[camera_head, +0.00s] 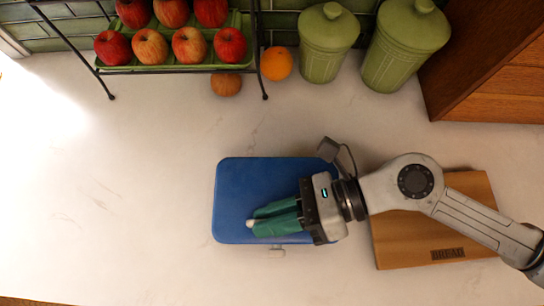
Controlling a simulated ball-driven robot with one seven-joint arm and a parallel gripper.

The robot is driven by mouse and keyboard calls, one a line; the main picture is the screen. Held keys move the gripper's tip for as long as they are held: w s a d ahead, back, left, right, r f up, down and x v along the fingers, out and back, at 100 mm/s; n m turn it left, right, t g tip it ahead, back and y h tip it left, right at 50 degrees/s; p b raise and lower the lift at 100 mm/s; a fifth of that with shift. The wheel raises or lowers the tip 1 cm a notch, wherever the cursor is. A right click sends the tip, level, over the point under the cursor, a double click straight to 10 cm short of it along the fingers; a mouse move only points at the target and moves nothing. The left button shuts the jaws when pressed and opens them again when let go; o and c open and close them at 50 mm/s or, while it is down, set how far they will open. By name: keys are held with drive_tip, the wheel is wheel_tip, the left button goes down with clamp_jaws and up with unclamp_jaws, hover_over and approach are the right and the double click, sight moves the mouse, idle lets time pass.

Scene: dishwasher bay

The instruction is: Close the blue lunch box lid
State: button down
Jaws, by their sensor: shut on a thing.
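The blue lunch box (235,175) lies on the pale counter in the middle of the view. I see a flat blue top with rounded corners, and a small pale latch (277,252) at its near edge. From this overhead angle I cannot tell whether the lid is fully down. My gripper (252,219) reaches in from the right, over the near half of the blue top. Its green fingers point left and are close together. A small whitish piece shows at their tips; I cannot tell what it belongs to. The fingers and wrist hide the near right part of the box.
A wooden bread board (395,255) lies under my arm at right. A wire rack (258,50) with apples stands at the back, near an orange (276,63) and two green canisters (327,45) (405,47). A wooden cabinet (490,85) is back right. The left counter is clear.

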drive_tip(key=shift+f, duration=0.25)
drive_tip(key=c, duration=1.4)
unclamp_jaws()
drive_tip(key=shift+c, duration=0.2)
drive_tip(key=shift+r, duration=0.1)
drive_tip(key=b+v, duration=0.2)
drive_tip(key=v, duration=0.8)
drive_tip(key=shift+w+d+r+b, duration=0.1)
drive_tip(key=shift+d+b, duration=0.25)
drive_tip(key=shift+d, duration=0.05)
